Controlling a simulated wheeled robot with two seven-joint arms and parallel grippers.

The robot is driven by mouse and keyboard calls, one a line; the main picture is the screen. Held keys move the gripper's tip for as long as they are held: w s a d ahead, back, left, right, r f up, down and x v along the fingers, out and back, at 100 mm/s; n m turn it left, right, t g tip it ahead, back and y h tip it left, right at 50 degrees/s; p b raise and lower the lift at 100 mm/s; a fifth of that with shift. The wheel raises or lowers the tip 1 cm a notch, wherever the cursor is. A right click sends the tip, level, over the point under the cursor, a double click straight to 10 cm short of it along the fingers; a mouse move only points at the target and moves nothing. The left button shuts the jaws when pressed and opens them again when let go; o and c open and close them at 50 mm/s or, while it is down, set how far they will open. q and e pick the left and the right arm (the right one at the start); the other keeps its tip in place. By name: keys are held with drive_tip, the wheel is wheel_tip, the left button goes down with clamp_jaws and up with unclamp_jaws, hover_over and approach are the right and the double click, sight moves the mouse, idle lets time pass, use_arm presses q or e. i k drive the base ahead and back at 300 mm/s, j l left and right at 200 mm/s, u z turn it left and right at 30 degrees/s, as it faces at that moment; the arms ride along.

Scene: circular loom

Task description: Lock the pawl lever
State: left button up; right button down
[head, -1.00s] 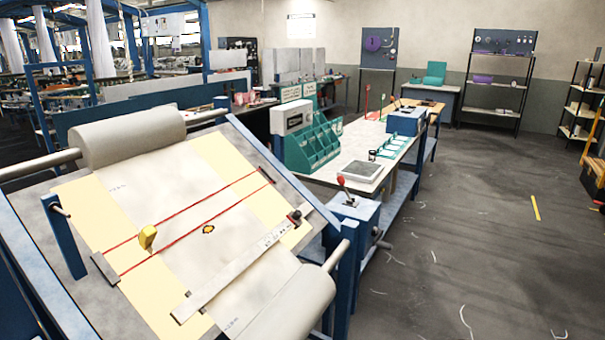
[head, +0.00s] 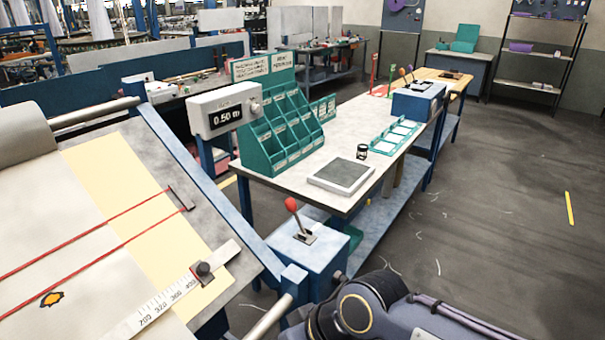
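A lever with a red knob (head: 291,204) stands on a blue box (head: 310,257) beside the inspection frame's right edge. The lever leans slightly to the left from a dark slotted plate on top of the box. I cannot tell from this view whether it is locked. Part of my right arm shows at the bottom, just right of and below the blue box, apart from the lever. Its gripper is out of view. My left arm and gripper are also out of view.
The sloped frame with fabric (head: 75,255) and a ruler (head: 165,305) fills the left. A white display box (head: 222,112) and a green bin rack (head: 280,130) stand behind. A workbench (head: 340,150) carries a grey pad (head: 343,175). Open floor lies right.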

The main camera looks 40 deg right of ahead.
sight(290, 205)
drive_tip(key=i+l, duration=0.1)
drive_tip(key=l, duration=0.95)
drive_tip(key=i+l, duration=0.15)
drive_tip(key=l, duration=0.85)
drive_tip(key=i, duration=0.05)
